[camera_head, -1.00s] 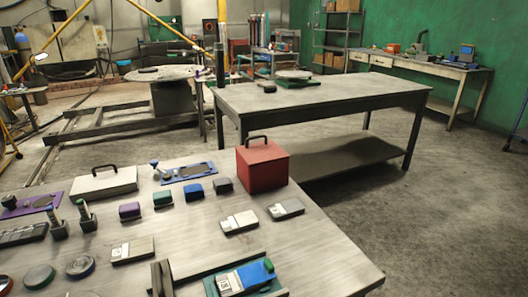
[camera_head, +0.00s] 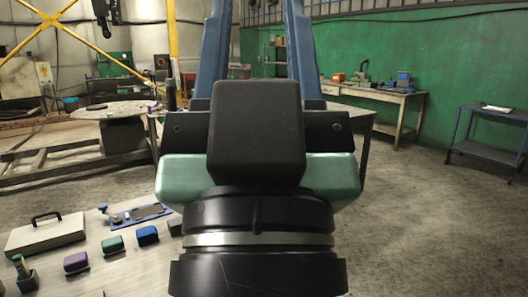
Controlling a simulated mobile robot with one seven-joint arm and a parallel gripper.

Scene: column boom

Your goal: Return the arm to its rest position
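My arm's end stands in the middle of the head view, close to the camera. My gripper (camera_head: 257,45) has a black and green body (camera_head: 257,135) with two long blue fingers pointing away from me. The fingers are apart, and the background shows between them. Their tips run out at the top edge. I see nothing held between the visible parts of the fingers. The near worktable (camera_head: 140,262) is at lower left, partly hidden by my arm. My gripper does not appear to touch anything.
On the near worktable are a grey case (camera_head: 46,234), a purple block (camera_head: 76,262), a green block (camera_head: 113,244) and a blue block (camera_head: 147,235). A long bench (camera_head: 375,93) stands along the green wall. A blue cart (camera_head: 488,152) stands at right.

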